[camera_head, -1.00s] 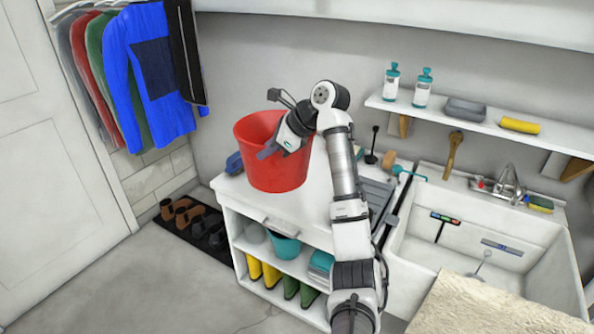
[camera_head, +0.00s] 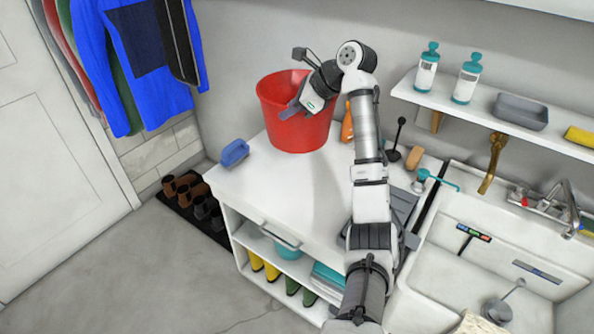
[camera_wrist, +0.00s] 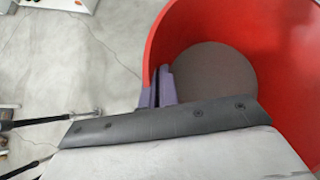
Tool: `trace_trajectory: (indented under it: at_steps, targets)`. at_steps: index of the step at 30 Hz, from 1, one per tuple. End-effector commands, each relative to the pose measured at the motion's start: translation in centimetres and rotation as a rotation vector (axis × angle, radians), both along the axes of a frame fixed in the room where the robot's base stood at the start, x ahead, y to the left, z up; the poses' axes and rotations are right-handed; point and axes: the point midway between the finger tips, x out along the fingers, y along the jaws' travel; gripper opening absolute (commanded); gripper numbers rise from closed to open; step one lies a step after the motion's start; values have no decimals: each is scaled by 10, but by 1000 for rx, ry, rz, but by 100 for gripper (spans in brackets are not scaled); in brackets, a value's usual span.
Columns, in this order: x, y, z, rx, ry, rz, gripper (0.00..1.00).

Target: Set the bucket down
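The red bucket (camera_head: 300,130) is upright at the back of the white countertop (camera_head: 290,185). I cannot tell whether its base touches the top or hangs just above it. In the wrist view, the purple fingertips (camera_wrist: 158,88) close on the bucket's wall, one inside and one outside. The bucket's red inner wall (camera_wrist: 225,25) and dark round bottom (camera_wrist: 213,75) show there, and it looks empty.
A blue brush (camera_head: 234,153) lies on the countertop's left end. An orange object (camera_head: 347,125) stands behind my arm, right of the bucket. The sink (camera_head: 480,255) is at right, below a wall shelf (camera_head: 480,108) with bottles. The countertop's front middle is clear.

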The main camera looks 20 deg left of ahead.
Motion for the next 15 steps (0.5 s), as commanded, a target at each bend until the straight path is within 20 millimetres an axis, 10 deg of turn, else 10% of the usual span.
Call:
trace_trajectory:
  at_steps: [15]
  targets:
    - [-1,-1,-127,1,3,-3,0]
